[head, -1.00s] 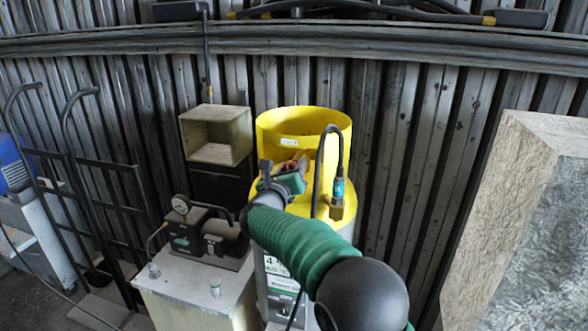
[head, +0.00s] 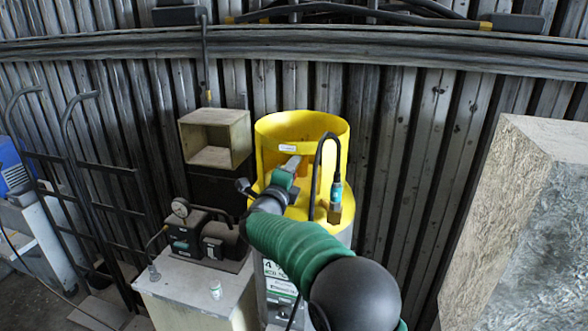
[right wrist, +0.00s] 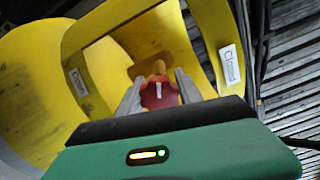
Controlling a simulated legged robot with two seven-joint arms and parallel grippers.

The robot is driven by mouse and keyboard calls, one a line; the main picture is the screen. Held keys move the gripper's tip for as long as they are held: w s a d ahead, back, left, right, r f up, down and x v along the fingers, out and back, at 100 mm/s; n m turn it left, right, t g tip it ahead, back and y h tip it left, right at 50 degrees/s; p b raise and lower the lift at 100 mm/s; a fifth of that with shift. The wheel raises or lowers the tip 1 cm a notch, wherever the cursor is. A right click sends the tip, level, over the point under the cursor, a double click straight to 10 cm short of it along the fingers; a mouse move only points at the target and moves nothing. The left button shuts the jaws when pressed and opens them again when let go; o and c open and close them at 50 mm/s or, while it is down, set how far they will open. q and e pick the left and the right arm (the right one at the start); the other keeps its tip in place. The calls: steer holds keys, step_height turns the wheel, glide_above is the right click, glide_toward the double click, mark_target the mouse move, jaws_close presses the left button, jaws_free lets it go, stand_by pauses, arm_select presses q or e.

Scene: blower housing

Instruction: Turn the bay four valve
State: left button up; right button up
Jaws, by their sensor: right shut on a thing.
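The yellow gas cylinder top (head: 290,128) stands at the middle of the head view, with an open collar around its valve. The red valve knob (right wrist: 158,95) shows inside the collar in the right wrist view, with a white mark on it and a yellow stem behind. My right gripper (right wrist: 160,88) is shut on the knob, one grey finger on each side. In the head view my right gripper (head: 292,164) reaches into the collar and hides the knob. A "Closed" label (right wrist: 229,67) is on the collar's right; the left label (right wrist: 77,82) is hard to read. My left gripper is not seen.
A black hose with a teal fitting (head: 336,192) rises close to the right of my gripper. A gauge unit (head: 205,238) sits on a box to the left. A large block (head: 530,215) stands at right.

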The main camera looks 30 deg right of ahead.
steer(key=n+p, duration=0.1)
steer(key=n, duration=0.2)
steer(key=n+p, duration=0.1)
steer(key=n, duration=0.1)
steer(key=shift+w+a+f+n+p, duration=0.15)
steer(key=shift+a+n+p, duration=0.15)
steer(key=shift+p, duration=0.05)
steer(key=shift+a+f+n+p, duration=0.15)
steer(key=shift+n+p, duration=0.2)
steer(key=shift+n, duration=0.35)
steer(key=shift+f+n+p, duration=0.15)
steer(key=shift+n+p, duration=0.2)
steer(key=shift+n, duration=0.35)
steer(key=o, duration=1.1)
steer(key=shift+c, duration=0.2)
steer(key=o, duration=0.3)
steer(key=shift+r, duration=0.25)
